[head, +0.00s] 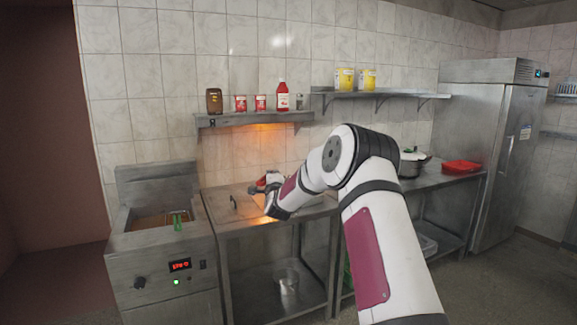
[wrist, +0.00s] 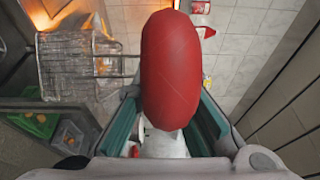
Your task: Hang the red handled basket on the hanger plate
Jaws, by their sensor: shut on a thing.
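The red handle (wrist: 170,70) fills the middle of the wrist view, with my gripper (wrist: 165,118) shut around it. Metal rods run left from the handle to the wire basket (wrist: 72,65). In the head view my gripper (head: 268,188) is over the metal counter, right of the fryer; a bit of red handle (head: 262,182) shows there, and the basket is mostly hidden by my arm. An upright metal plate (head: 155,178) rises behind the fryer; I cannot tell for certain that it is the hanger plate.
The fryer (head: 165,252) stands at the left, with a green handle (head: 178,220) over its vat. A low shelf (head: 255,119) with jars and a red bottle (head: 282,96) hangs above the counter. A pot (head: 411,165) and red tray (head: 462,167) are at the right.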

